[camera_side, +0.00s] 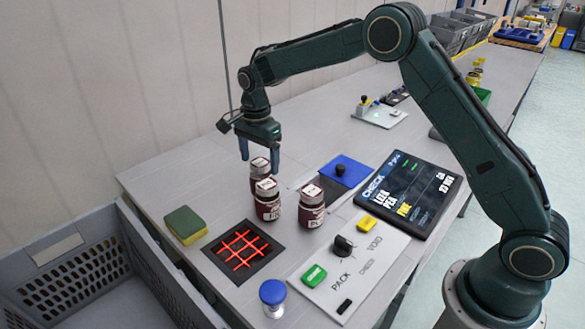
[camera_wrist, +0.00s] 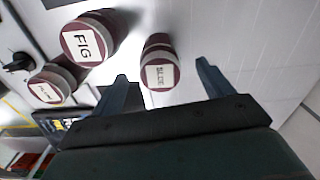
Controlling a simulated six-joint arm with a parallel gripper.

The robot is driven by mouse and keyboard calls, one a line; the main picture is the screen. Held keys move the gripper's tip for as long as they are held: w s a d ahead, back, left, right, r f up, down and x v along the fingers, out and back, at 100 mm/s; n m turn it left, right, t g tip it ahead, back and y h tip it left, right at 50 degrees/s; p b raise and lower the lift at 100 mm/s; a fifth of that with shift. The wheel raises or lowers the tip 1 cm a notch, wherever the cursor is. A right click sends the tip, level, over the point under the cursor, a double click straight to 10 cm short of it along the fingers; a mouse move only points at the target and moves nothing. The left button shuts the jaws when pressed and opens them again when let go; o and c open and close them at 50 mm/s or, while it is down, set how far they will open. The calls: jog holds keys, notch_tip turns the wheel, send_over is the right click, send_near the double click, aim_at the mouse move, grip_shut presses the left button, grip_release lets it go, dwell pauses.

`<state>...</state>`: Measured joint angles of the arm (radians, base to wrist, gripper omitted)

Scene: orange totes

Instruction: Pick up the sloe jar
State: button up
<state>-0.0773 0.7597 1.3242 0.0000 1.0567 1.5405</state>
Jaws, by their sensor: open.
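Three dark red jars with white lids or labels stand close together on the bench. The sloe jar (camera_side: 259,174) is the rearmost. In the wrist view the sloe jar (camera_wrist: 160,68) shows between my fingertips, its small label hard to read. The fig jar (camera_side: 267,206) stands in front of it, and its lid reads FIG (camera_wrist: 84,42). My gripper (camera_side: 260,163) is open and points down at the sloe jar, with its fingertips near the jar's top. It also shows in the wrist view (camera_wrist: 161,72). Whether the fingers touch the jar I cannot tell.
A third jar (camera_side: 311,208) stands to the right, its label seeming to start with PL. A black pad with a red grid (camera_side: 243,251), a sponge (camera_side: 186,225), a button panel (camera_side: 325,281) and a CHECK display (camera_side: 408,192) lie around. A grey crate (camera_side: 75,262) is at left.

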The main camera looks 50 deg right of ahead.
jog(key=shift+d+f, duration=0.1)
jog(key=shift+f, duration=1.95)
jog(key=shift+r, duration=0.1)
jog(key=c, duration=1.3)
jog(key=shift+r, duration=0.15)
notch_tip(320, 180, up, 20)
jog(key=shift+f, duration=0.15)
